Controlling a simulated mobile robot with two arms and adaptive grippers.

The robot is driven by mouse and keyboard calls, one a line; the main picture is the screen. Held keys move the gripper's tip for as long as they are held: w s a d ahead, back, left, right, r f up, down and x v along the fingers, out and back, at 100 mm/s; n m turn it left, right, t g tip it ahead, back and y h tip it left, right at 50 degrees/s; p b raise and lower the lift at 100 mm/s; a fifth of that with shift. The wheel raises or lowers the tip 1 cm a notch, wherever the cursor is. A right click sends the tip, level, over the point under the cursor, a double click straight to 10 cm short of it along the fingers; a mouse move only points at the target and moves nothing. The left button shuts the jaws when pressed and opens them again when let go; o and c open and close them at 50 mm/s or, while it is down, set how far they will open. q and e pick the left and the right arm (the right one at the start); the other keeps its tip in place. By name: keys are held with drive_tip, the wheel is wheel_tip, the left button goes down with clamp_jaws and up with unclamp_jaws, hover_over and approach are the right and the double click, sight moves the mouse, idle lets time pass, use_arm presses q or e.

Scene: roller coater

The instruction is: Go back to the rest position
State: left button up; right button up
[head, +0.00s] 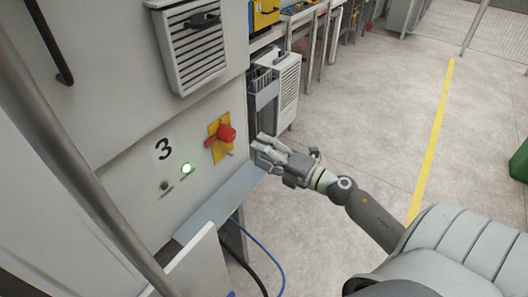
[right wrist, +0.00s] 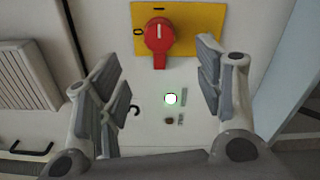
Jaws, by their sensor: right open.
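My right gripper (head: 268,153) is in front of the machine's panel in the head view, near a red rotary switch (head: 226,133) on a yellow plate. In the right wrist view its two fingers are spread apart with nothing between them. There the red switch (right wrist: 159,36) sits beyond the fingertips, its white mark upright, with the yellow plate (right wrist: 205,17) behind it. A lit green lamp (right wrist: 171,99) shows below the switch. My left gripper is not in view.
Blue and black cables (head: 262,250) hang beneath. Open floor (head: 375,110) with a yellow line (head: 432,140) lies to the right.

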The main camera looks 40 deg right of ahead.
drive_tip(key=shift+f, duration=0.1)
drive_tip(key=s+d+f+m+g+h+b, duration=0.1)
drive_tip(key=s+f+m+g+h+b, duration=0.3)
drive_tip(key=f, duration=1)
drive_tip(key=s+d+f+m+b, duration=0.15)
drive_tip(key=f+m, duration=0.35)
drive_tip(key=f, duration=0.9)
drive_tip(key=s+d+f+m+g+h+b, duration=0.15)
drive_tip(key=s+f+m, duration=0.3)
drive_tip(key=f, duration=0.85)
drive_tip(key=s+a+f+m+g+h+b, duration=0.1)
drive_tip(key=s+a+f+m+g+b, duration=0.15)
drive_tip(key=s+f, duration=0.6)
drive_tip(key=s+a+f+m+g+b, duration=0.25)
drive_tip(key=s+f, duration=0.35)
drive_tip(key=f, duration=0.5)
drive_tip(key=s+a+f+m+g+b, duration=0.1)
drive_tip(key=s+a+f, duration=0.3)
drive_tip(key=s, duration=0.5)
drive_tip(key=s+a+f+m+g+b, duration=0.1)
drive_tip(key=s+a+f+m+g, duration=0.1)
drive_tip(key=s+a+f+g, duration=0.2)
drive_tip(key=s+a+f, duration=0.1)
drive_tip(key=s+f, duration=0.2)
drive_tip(key=s, duration=0.2)
drive_tip(key=shift+a+y+b, duration=0.15)
drive_tip(key=shift+y+b, duration=0.15)
drive_tip(key=shift+y, duration=0.05)
drive_tip(key=shift+g, duration=0.25)
